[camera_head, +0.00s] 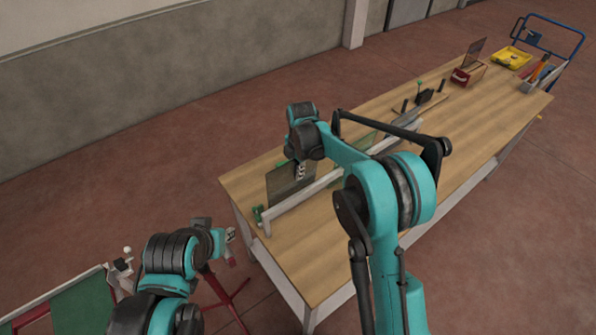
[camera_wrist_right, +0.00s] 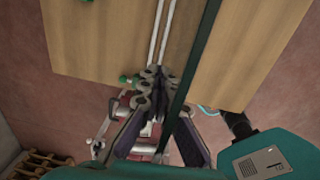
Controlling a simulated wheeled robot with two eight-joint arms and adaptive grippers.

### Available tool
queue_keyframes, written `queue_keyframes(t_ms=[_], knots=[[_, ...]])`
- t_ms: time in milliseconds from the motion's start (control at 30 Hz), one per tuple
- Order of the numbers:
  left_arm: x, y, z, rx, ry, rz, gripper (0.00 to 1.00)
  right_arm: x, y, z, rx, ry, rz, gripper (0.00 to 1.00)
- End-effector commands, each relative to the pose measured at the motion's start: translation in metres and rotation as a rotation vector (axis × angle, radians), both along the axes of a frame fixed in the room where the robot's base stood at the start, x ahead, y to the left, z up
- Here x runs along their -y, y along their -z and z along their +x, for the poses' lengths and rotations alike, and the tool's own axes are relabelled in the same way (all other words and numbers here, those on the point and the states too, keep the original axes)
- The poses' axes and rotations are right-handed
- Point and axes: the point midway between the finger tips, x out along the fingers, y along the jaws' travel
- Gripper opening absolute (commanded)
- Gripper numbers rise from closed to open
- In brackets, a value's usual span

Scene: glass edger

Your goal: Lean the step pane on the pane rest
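A dark, see-through pane (camera_head: 285,184) stands near-upright at the table's near-left end, behind a long pale rail (camera_head: 316,187). A second, greenish pane (camera_head: 362,141) is partly hidden behind my right arm. I cannot tell which is the step pane or which fixture is the pane rest. My right gripper (camera_head: 300,172) is at the first pane's right part. In the right wrist view its fingertips (camera_wrist_right: 161,80) are close together, and a dark green pane edge (camera_wrist_right: 187,80) crosses in front of one finger; a grip is unclear. My left gripper (camera_head: 231,235) is off the table's left end, its fingers too small to read.
On the wooden table (camera_head: 480,110) stand a wooden base with dark pegs (camera_head: 428,103), a red box (camera_head: 468,76) with a dark pane (camera_head: 474,52), and a yellow tray (camera_head: 511,58). A blue cart (camera_head: 550,35) is beyond. A green-topped stand (camera_head: 70,307) is at lower left.

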Motion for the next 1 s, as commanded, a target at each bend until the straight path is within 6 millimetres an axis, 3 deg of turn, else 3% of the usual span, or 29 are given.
queue_keyframes(t_ms=[600,1000], knots=[[0.0,0.039,0.0,0.0,0.0,0.0,0.29,-0.002,0.05,0.003,0.0,0.0,0.0,0.0],[0.0,0.044,0.0,0.0,0.0,0.0,0.29,-0.003,0.058,0.003,0.0,0.0,0.0,0.0]])
